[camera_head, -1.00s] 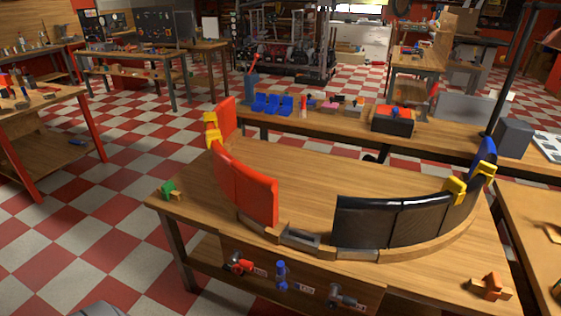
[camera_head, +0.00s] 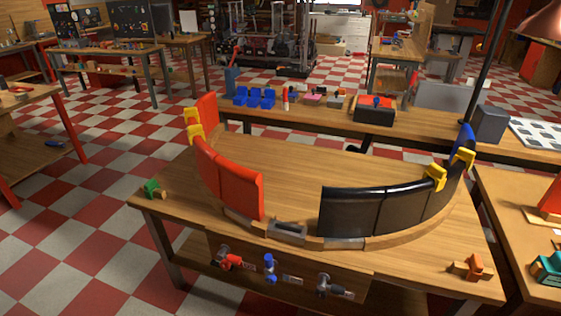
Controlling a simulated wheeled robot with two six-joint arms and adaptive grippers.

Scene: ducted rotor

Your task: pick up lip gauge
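I cannot tell for sure which object is the lip gauge. A small green piece (camera_head: 152,188) on a wooden block sits at the left corner of the near table. An orange piece (camera_head: 473,265) on a wooden block sits at its right front corner. Curved red panels (camera_head: 228,180) and black panels (camera_head: 385,211) stand upright in a wooden ring base (camera_head: 400,240) on this table, with a gap between them at the front. Yellow clamps (camera_head: 436,177) grip the panels' far ends. Neither of my grippers is in view.
Tools in red (camera_head: 230,260), blue (camera_head: 270,267) and grey (camera_head: 327,286) hang on the near table's front. A long bench behind holds blue bins (camera_head: 254,97) and a dark box (camera_head: 374,110). Another table stands close on the right. Checkered floor is clear at left.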

